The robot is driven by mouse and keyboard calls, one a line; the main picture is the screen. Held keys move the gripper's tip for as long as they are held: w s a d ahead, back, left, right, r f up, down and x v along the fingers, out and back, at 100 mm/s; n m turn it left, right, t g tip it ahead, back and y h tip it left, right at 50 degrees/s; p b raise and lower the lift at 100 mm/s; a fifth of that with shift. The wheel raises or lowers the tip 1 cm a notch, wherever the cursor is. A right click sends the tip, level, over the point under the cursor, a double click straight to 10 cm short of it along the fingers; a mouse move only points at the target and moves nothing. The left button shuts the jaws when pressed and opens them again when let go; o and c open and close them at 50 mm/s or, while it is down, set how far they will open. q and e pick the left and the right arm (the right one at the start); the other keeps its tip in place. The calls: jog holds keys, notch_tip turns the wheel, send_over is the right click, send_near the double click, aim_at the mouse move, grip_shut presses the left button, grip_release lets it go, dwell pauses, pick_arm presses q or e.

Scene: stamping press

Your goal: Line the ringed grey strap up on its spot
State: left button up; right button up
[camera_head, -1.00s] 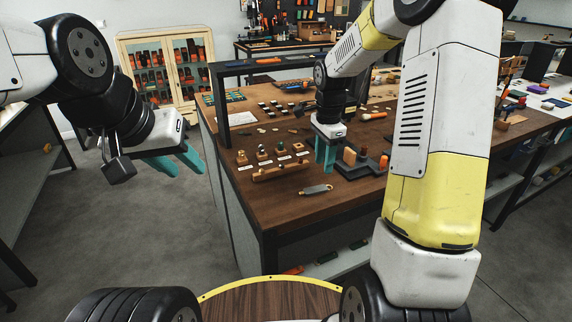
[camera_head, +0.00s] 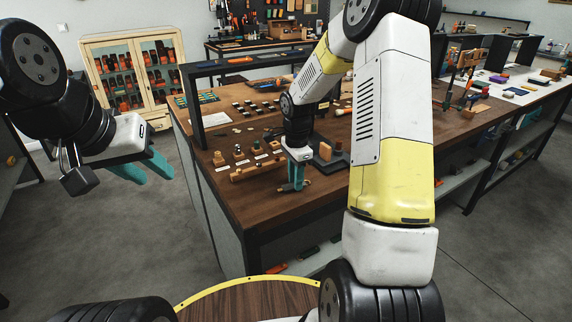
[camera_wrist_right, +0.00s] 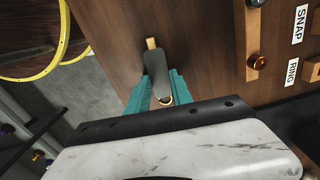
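The grey strap (camera_wrist_right: 156,66) shows in the right wrist view, with a ring (camera_wrist_right: 165,100) at its near end and a tan tip (camera_wrist_right: 151,43) at its far end. My right gripper (camera_wrist_right: 160,88) has its two teal fingers on either side of the strap near the ring. I cannot tell whether they press on it. In the head view this gripper (camera_head: 294,182) is low over the front of the brown table, and the strap is mostly hidden there. My left gripper (camera_head: 146,170) is open and empty over the floor, left of the table.
The brown table (camera_head: 258,208) has a wooden peg rack (camera_head: 257,168) left of my right gripper. In the right wrist view, labels read SNAP (camera_wrist_right: 299,24) and RING (camera_wrist_right: 292,73) beside wooden blocks. A black frame (camera_head: 197,110) stands at the table's left.

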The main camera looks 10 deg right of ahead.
jog(key=shift+r, duration=2.55)
grip_shut()
